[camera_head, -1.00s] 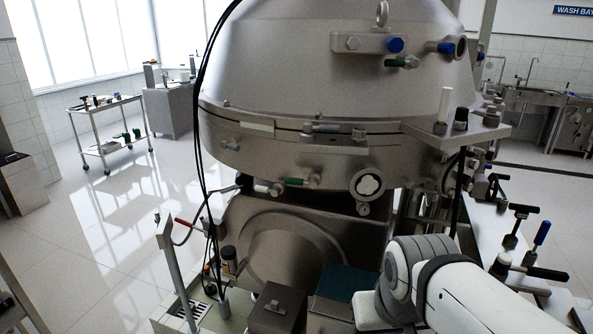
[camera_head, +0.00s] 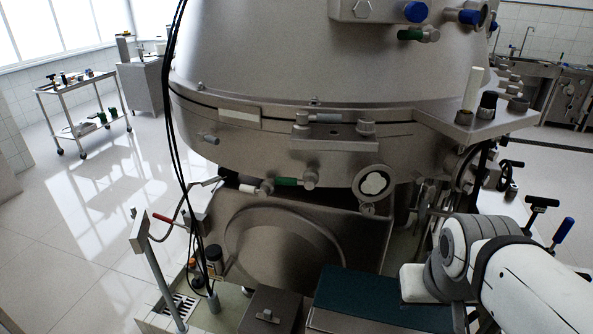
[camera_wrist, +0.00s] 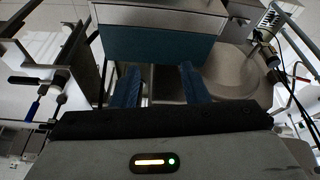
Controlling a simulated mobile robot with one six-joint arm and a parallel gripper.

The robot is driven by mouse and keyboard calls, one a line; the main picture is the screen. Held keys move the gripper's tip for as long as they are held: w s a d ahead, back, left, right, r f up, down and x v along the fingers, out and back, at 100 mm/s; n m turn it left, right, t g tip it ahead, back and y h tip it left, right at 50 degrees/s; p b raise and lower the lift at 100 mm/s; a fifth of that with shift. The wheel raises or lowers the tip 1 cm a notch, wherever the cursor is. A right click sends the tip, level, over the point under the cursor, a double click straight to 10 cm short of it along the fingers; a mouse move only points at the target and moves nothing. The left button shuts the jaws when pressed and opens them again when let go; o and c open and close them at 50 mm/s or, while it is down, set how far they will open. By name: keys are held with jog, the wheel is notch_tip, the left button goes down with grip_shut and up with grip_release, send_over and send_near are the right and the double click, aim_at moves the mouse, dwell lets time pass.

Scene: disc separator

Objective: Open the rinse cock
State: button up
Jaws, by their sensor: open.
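The steel separator (camera_head: 270,65) carries several small cocks, and I cannot tell which one is the rinse cock. A green-handled cock (camera_head: 289,182) sits low on the bowl's rim, with a white-handled one (camera_head: 250,189) left of it. Another green-handled cock (camera_head: 411,34) and two blue-handled fittings (camera_head: 468,16) are higher up. A red-handled lever (camera_head: 163,218) stands at the lower left. In the wrist view my gripper (camera_wrist: 160,88) is open, its two blue fingers apart with nothing between them. It is hidden in the head view, where only my arm shows at lower right.
A dark teal-topped box (camera_head: 365,300) stands in front of the machine, with a grey box (camera_head: 272,312) beside it. Black cables (camera_head: 172,120) hang at the left. Black and blue T-handles (camera_head: 562,231) stand at right. The tiled floor at left is open, with a trolley (camera_head: 85,105) beyond.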

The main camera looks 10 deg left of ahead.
jog(key=w+a+n+t+b, duration=0.2)
jog(key=w+n+t, duration=0.3)
jog(key=w, duration=0.7)
jog(key=n+t+y+b, duration=0.35)
jog(key=n+y, duration=0.65)
jog(key=n, duration=0.8)
send_near(292, 183)
jog(key=p+x, duration=0.1)
jog(key=x, duration=0.3)
jog(key=shift+f, duration=0.15)
jog(key=shift+w+a, duration=0.2)
jog(key=shift+a, duration=0.05)
jog(key=shift+p+x, duration=1)
jog(key=shift+x, duration=2.6)
jog(key=shift+d, duration=0.1)
grip_shut()
